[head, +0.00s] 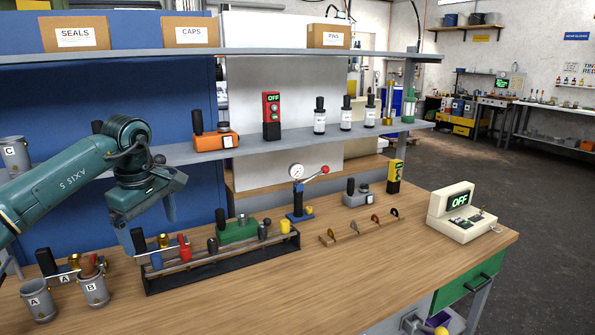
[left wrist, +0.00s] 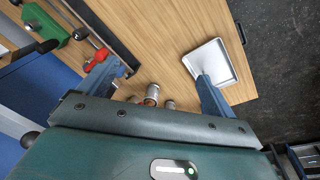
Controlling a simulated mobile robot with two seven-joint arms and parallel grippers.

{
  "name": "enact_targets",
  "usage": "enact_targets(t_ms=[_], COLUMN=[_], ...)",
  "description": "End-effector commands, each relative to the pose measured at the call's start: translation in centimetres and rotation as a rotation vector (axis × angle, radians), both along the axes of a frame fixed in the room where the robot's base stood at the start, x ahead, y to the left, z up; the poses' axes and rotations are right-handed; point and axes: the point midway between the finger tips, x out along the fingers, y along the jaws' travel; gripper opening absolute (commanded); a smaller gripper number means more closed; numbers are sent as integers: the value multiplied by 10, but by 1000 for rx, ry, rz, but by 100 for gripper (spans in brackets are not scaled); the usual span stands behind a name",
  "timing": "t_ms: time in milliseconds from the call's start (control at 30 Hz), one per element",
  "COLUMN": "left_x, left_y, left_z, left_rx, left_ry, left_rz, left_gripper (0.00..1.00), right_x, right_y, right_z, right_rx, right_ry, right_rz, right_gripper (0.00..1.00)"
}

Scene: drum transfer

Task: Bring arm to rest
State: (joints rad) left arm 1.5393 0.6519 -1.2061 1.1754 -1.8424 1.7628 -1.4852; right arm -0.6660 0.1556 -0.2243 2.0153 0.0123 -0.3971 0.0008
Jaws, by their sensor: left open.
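My left arm, teal and marked AXIS 5, comes in from the left in the head view. Its left gripper (head: 150,232) hangs with the fingers down over the back left of the wooden workbench (head: 370,265), near the left end of the black rack (head: 215,268). The fingers are apart, and nothing shows between them. In the left wrist view the left gripper (left wrist: 155,78) also has its two blue-grey fingers spread. Whether the fingers touch anything on the rack cannot be told. My right gripper is in neither view.
Grey cups marked A (head: 36,300) and B (head: 92,290) stand at the front left. A green block (head: 238,231) and a gauge press (head: 298,195) stand behind the rack. A shelf (head: 250,140) spans the back. The bench's right front is clear. The left wrist view shows a white tray (left wrist: 213,60).

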Motion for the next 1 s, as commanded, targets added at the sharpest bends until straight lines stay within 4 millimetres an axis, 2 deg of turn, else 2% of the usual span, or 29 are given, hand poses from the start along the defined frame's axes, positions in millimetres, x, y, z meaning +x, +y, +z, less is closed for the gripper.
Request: enact_targets(t_ms=[33,100,167,300,400,500,600,700,833,933,967,1000], left_x=[-2,-9,-19,-57,-88,-112,-127,-133,-133,-137,-140,-145], left_y=[-29,-70,-109,-201,-257,-295,-314,-315,-293,-265,-255,-242], left_z=[-26,-56,-80,-120,-129,-126,-118,-116,-130,-158,-169,-186], left_rx=[-87,-228,-368,-746,-1036,-1305,-1544,-1746,-1941,-2027,1921,1747], left_ry=[17,40,73,209,356,535,742,968,1279,1525,-1504,-1441], left_rz=[-18,-23,-13,86,230,430,681,978,1426,1814,-1825,-1795], left_gripper=[91,91,91,91,91,91,91,91,91,91,91,91], right_x=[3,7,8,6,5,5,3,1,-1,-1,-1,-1], right_y=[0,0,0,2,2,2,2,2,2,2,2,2], right_z=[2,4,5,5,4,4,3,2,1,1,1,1], right_rx=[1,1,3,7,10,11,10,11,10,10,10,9], right_ry=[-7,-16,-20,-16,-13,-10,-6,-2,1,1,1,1], right_rz=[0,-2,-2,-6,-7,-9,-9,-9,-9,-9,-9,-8], right_gripper=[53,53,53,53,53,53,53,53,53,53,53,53])
